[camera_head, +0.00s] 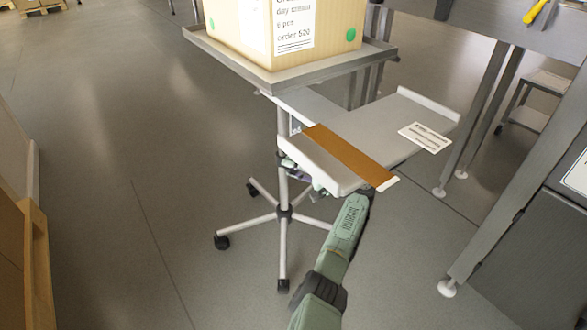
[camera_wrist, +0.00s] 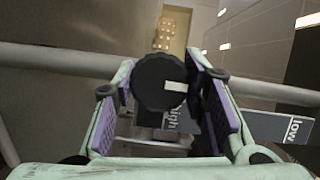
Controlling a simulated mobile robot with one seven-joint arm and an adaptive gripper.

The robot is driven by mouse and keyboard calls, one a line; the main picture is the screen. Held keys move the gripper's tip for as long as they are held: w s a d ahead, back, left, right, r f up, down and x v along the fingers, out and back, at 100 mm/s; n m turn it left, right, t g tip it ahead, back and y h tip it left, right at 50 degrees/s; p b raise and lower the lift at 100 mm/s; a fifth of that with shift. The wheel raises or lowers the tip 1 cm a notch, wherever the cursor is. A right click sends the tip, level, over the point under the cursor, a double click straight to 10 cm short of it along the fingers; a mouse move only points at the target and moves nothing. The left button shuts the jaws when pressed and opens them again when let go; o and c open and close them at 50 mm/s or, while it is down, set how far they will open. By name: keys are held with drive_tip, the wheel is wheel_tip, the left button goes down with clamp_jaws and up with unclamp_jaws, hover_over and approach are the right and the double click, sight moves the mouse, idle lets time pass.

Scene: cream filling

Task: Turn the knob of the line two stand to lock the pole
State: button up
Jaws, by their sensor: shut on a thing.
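The stand's pole (camera_head: 283,235) rises from a wheeled star base in the head view. A black round knob (camera_wrist: 155,70) with a white mark on its right side fills the middle of the wrist view. My gripper (camera_wrist: 163,88) has its purple-padded fingers on either side of the knob and is shut on it. Beside the knob are a "high" label (camera_wrist: 181,119) and, further right, a "low" label (camera_wrist: 292,130). In the head view my gripper (camera_head: 303,177) is mostly hidden under the side shelf, beside the pole, and the knob is hidden.
A cardboard box (camera_head: 338,30) stands on the stand's top tray (camera_head: 290,78). The grey side shelf (camera_head: 390,112) with an orange strip (camera_head: 348,155) overhangs my gripper. Grey table legs (camera_head: 485,115) stand to the right. The floor left of the stand is clear.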

drive_tip(key=o, duration=1.2)
drive_tip(key=shift+c, duration=0.2)
drive_tip(key=v, duration=1.2)
